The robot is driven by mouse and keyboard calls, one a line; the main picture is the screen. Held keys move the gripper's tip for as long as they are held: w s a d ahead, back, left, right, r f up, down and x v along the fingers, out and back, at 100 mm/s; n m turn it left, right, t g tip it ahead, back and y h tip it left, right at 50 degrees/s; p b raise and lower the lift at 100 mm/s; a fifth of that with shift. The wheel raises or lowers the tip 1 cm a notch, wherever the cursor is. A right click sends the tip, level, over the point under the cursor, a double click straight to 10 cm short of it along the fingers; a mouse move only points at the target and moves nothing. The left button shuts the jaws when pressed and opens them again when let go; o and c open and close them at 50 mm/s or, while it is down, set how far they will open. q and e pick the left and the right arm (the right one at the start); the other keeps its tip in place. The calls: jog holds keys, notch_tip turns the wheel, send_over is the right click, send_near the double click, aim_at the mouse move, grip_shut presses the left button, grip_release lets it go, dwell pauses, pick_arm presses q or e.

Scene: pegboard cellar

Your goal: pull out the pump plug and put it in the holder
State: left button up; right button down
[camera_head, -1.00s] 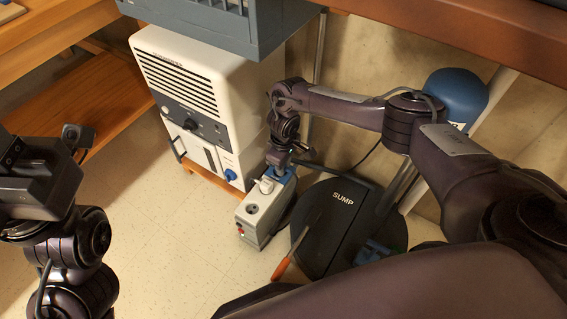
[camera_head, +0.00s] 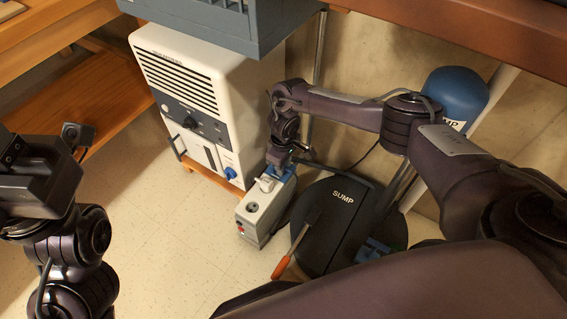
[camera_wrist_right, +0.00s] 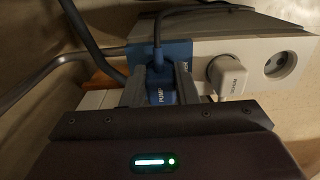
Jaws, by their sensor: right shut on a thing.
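The blue pump plug (camera_wrist_right: 160,88), marked PUMP, is between the fingers of my right gripper (camera_wrist_right: 158,90), which is shut on it. Its dark cord runs up out of the wrist view. The plug is at the blue end of a pale socket strip (camera_wrist_right: 290,45); I cannot tell how far in it sits. In the head view my right gripper (camera_head: 278,165) reaches down over the far end of the strip (camera_head: 262,207). My left gripper (camera_head: 40,178) is at the left edge, away from the strip, its fingers not clear. I cannot clearly make out the holder.
A white plug (camera_wrist_right: 227,76) sits beside the pump plug, then an empty socket (camera_wrist_right: 278,64). The black SUMP lid (camera_head: 325,235) lies right of the strip, with an orange-handled tool (camera_head: 281,267) on its edge. A white appliance (camera_head: 205,90) stands behind left. Floor at front left is clear.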

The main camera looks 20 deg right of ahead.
jog(key=shift+f, duration=0.3)
dwell(0.7)
jog(key=shift+p, duration=0.35)
dwell(0.6)
jog(key=c, duration=0.6)
grip_release()
jog(key=shift+r, duration=0.1)
